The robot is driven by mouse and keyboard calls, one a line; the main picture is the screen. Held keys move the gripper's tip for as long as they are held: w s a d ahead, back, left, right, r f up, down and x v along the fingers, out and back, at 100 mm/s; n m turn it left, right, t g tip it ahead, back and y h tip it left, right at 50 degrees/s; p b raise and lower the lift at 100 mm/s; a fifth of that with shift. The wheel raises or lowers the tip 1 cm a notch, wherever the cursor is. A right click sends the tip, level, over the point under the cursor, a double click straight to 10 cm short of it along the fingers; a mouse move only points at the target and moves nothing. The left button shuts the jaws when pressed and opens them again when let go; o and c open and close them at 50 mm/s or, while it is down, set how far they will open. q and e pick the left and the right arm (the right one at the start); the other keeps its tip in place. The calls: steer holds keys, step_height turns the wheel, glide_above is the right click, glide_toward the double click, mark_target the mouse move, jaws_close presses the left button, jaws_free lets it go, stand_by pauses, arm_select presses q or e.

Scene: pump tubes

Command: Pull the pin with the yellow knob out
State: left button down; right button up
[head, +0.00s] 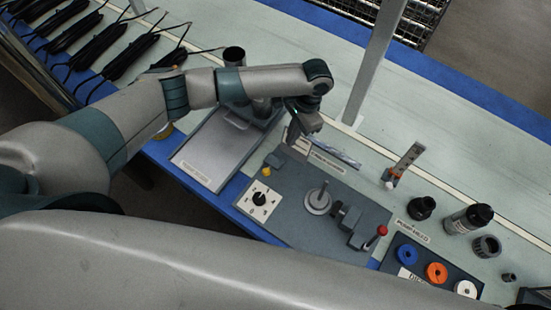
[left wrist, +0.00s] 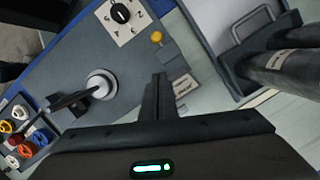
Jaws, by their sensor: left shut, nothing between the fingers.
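The yellow knob (head: 266,170) is on the left part of the grey panel (head: 310,245), close to the dial. In the left wrist view the yellow knob (left wrist: 156,37) stands beyond my fingertips, with clear space between them. The shaft of its pin is too small to make out. My left gripper (head: 291,137) is over the panel's far edge, to the upper right of the knob. Its fingers (left wrist: 159,78) are together and hold nothing. My right gripper is not in view.
Beside the knob is a white dial plate (head: 259,201). A round metal post (head: 318,199) and a red-knobbed lever (head: 382,230) stand to the right. A grey tray (head: 205,155) is on the left. Black pump parts (head: 468,219) and coloured rings (head: 436,272) are at the right.

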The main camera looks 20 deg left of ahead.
arm_select(q)
steer(key=shift+f, duration=0.1)
steer(key=p, duration=0.3)
glide_above(271, 166)
steer(key=w+d, duration=0.2)
steer(key=d, duration=0.2)
step_height(271, 166, down, 10)
steer(key=shift+w+r, duration=0.1)
steer(key=shift+r, duration=0.05)
steer(key=shift+s+a+f+p, duration=0.25)
steer(key=shift+s+a+p, duration=0.4)
steer(key=shift+s+a, duration=0.15)
steer(key=shift+s+a+f, duration=0.3)
steer(key=shift+s+a, duration=0.05)
steer(key=shift+a, duration=0.1)
steer(key=shift+s+f, duration=0.1)
steer(key=shift+f, duration=0.1)
